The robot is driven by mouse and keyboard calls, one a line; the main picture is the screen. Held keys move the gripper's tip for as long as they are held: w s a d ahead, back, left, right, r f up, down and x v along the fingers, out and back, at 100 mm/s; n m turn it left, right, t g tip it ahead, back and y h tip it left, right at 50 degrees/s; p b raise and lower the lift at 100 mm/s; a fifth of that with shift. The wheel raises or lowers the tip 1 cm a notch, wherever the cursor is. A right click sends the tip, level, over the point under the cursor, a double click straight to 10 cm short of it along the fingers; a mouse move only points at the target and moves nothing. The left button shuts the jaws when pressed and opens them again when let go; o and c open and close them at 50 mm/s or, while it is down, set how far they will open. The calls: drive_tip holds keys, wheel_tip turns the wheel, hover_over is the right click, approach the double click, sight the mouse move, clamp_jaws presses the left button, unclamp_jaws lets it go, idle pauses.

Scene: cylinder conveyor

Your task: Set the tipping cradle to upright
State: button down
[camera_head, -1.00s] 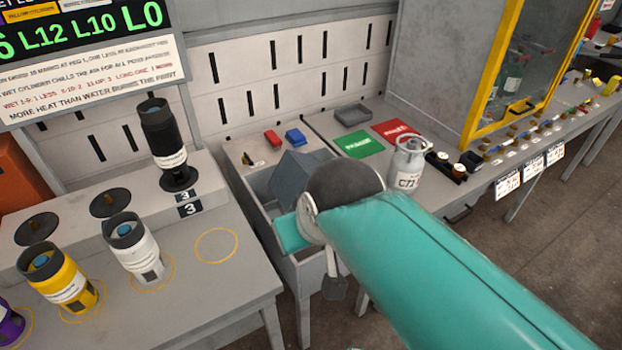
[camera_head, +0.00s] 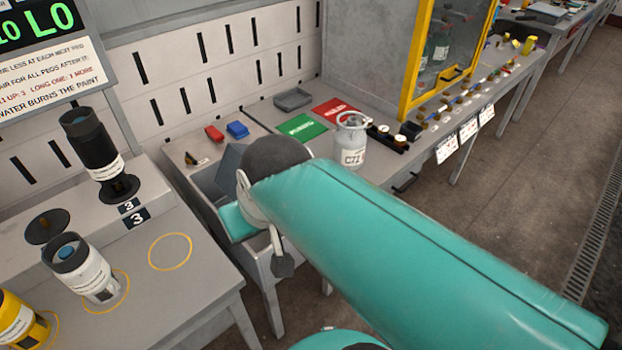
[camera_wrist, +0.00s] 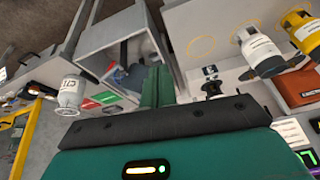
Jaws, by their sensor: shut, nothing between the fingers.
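A blue-grey slanted piece (camera_head: 229,166), which looks like the tipping cradle, sits in an open grey box in the head view. My arm covers much of it, so I cannot tell its full tilt. In the wrist view the open box (camera_wrist: 97,32) is at upper left, with blue-grey parts (camera_wrist: 134,76) inside. My gripper (camera_wrist: 157,84) shows in the wrist view as a narrow green part in front of the box's side. It is shut and empty. In the head view my arm hides its tips.
A white cylinder marked C71 (camera_head: 351,146) stands right of the box, near green (camera_head: 302,127) and red (camera_head: 335,112) pads. Left, a bench holds a black cylinder (camera_head: 92,145) and a white one (camera_head: 84,272); an empty yellow ring (camera_head: 170,251) marks bare bench. Open floor lies right.

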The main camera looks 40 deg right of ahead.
drive_tip(key=w+d+f+m+y, duration=0.5)
drive_tip(key=f+m+y, duration=0.15)
drive_tip(key=f, duration=0.25)
drive_tip(key=w+d+f+m+y, duration=0.4)
drive_tip(key=d+f+m+y, duration=0.2)
drive_tip(key=f+m, duration=0.2)
drive_tip(key=s+d+f+m+t+h, duration=0.1)
drive_tip(key=d+f+m+t+h, duration=0.4)
drive_tip(key=d+f+m+t, duration=0.3)
drive_tip(key=s+d+f+m+t+h, duration=0.2)
drive_tip(key=d+f+m+t+h, duration=0.4)
drive_tip(key=d+m, duration=0.6)
wheel_tip(320, 180, down, 2)
drive_tip(key=shift+s+d+f+t, duration=0.1)
drive_tip(key=shift+s+d+t, duration=0.1)
drive_tip(key=shift+d+t, duration=0.7)
drive_tip(key=shift+a, duration=0.15)
drive_tip(key=w+r, duration=0.6)
drive_tip(key=w, duration=0.3)
drive_tip(key=shift+w+a+r, duration=0.3)
drive_tip(key=shift+a, duration=0.1)
